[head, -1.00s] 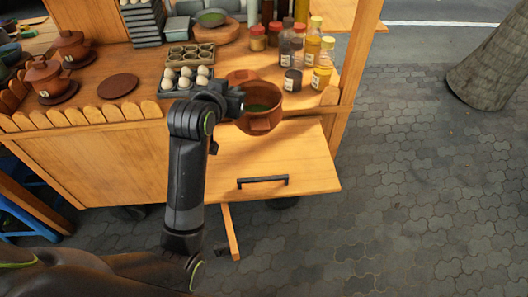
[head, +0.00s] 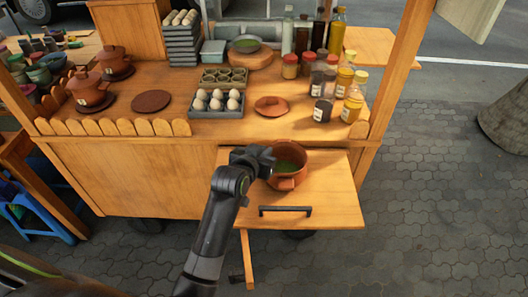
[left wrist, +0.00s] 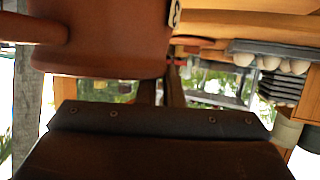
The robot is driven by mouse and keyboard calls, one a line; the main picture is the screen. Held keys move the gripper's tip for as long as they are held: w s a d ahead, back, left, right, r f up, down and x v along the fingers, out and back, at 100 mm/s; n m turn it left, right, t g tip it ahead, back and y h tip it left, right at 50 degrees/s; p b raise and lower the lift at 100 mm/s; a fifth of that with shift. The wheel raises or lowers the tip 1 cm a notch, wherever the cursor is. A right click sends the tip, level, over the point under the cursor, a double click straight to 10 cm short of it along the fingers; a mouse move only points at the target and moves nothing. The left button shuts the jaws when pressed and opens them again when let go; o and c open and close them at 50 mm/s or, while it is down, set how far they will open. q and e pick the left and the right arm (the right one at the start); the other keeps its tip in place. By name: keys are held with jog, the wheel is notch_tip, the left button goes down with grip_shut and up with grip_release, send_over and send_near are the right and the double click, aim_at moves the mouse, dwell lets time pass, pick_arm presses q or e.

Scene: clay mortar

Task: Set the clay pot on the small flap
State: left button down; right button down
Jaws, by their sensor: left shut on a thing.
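The open clay pot (head: 287,180), reddish brown with green contents, is upright over the small wooden flap (head: 335,205) in the head view. My left gripper (head: 266,160) is shut on the left side of the pot, and the gripper body hides that part. The left wrist view shows the pot's brown wall (left wrist: 100,45) close up, with a pale tag and a stub handle. I cannot tell whether the pot's base touches the flap. The clay lid (head: 271,106) lies on the counter behind. My right gripper is out of view.
The flap has a black handle (head: 285,210) and bare wood to the right of the pot. The counter (head: 180,115) behind holds an egg tray (head: 217,104), bottles and jars (head: 325,100). Two lidded pots stand at the left. A post rises at the right.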

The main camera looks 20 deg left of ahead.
pick_arm(q)
jog(key=shift+r, duration=0.15)
jog(key=c, duration=2)
grip_release()
jog(key=shift+f, duration=0.2)
jog(key=o, duration=0.4)
jog(key=shift+r, duration=0.1)
jog(key=shift+s, duration=0.1)
jog(key=v, duration=1.1)
jog(key=shift+s+r, duration=0.25)
jog(key=shift+s, duration=0.1)
